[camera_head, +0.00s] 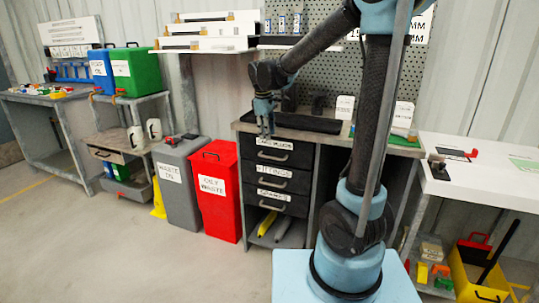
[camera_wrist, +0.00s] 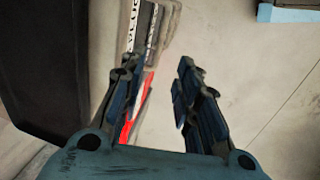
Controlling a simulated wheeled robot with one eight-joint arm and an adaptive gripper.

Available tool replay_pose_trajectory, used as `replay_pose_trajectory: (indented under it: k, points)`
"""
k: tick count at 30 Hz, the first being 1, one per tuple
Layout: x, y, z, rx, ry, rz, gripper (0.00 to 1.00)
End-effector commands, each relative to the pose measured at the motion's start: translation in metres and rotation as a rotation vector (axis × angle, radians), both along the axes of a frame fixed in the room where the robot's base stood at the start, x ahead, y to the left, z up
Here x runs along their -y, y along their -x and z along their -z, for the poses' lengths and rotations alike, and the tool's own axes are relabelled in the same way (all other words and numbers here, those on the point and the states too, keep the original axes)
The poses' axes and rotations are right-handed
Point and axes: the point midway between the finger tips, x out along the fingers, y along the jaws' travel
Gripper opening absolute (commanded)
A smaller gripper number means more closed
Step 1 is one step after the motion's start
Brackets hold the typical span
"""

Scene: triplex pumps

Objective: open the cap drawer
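A stack of dark drawers stands under the workbench in the head view. The top drawer (camera_head: 287,155) has a white label, partly covered by my gripper, and a bar handle; it looks shut. The drawer below (camera_head: 283,180) is labelled FITTINGS, and a third labelled drawer (camera_head: 283,203) is under that; both look shut. My gripper (camera_head: 265,132) points down just in front of the top drawer's left part. In the wrist view my gripper (camera_wrist: 158,78) is open and empty, with a labelled drawer front (camera_wrist: 150,30) beyond its left finger. Contact with the handle cannot be told.
A black tray (camera_head: 305,121) lies on the bench above; it fills the wrist view's left side (camera_wrist: 50,60). A red oily-waste bin (camera_head: 215,190) and a grey bin (camera_head: 180,180) stand left of the drawers. The floor in front is clear.

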Motion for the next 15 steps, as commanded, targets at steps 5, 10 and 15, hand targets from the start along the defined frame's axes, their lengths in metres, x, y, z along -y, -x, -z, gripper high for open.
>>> replay_pose_trajectory:
  k: [5,10,15]
  points:
    - [0.002,-0.006,0.029,0.000,0.000,0.001,0.30]
    - [0.004,-0.010,0.056,0.000,0.000,0.000,0.30]
    - [0.005,-0.015,0.081,0.000,0.000,0.000,0.30]
